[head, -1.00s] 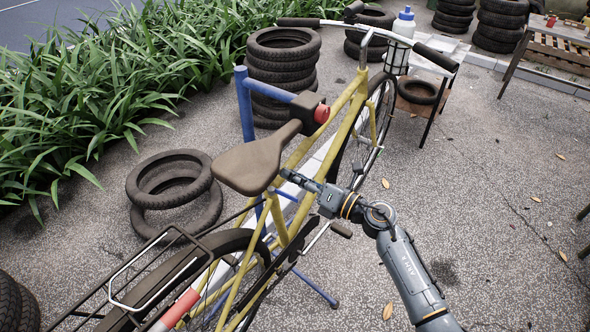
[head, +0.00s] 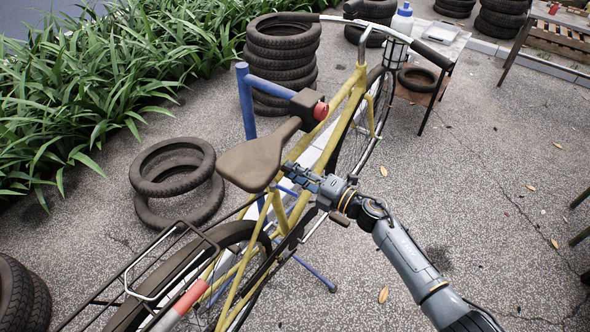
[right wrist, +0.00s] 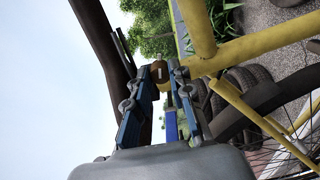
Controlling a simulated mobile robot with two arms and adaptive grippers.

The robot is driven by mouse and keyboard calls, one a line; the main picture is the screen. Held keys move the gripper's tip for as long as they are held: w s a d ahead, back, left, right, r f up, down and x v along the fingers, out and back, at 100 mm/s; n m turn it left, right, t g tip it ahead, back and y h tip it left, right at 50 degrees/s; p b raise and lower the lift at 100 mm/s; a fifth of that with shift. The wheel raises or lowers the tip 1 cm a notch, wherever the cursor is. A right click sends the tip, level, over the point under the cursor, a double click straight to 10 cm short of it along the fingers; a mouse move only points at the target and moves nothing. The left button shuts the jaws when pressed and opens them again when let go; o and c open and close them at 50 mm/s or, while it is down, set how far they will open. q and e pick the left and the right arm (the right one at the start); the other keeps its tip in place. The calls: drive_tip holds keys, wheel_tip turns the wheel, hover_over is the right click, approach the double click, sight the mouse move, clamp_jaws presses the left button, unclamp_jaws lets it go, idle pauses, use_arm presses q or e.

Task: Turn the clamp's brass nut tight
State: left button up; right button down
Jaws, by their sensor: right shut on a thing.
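My right gripper (head: 296,176) reaches in from the right, just under the brown saddle (head: 257,157) of a yellow bicycle (head: 346,104). In the right wrist view its two blue-and-grey fingers (right wrist: 166,76) are closed around a small brass-brown piece (right wrist: 160,71), which looks like the clamp's nut. It sits beside the yellow frame tubes (right wrist: 262,43). In the head view the nut and clamp are hidden by the fingers and saddle. My left gripper is not in view.
A blue repair stand (head: 246,105) with a red knob (head: 320,111) holds the bicycle. Tyres are stacked behind (head: 282,60) and lie on the left (head: 172,165). A small table with a bottle (head: 402,22) stands at the back.

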idle(0.3)
drive_tip(key=c, duration=1.2)
unclamp_jaws()
drive_tip(key=shift+o, duration=0.2)
drive_tip(key=v, duration=1.2)
drive_tip(key=shift+w, duration=0.1)
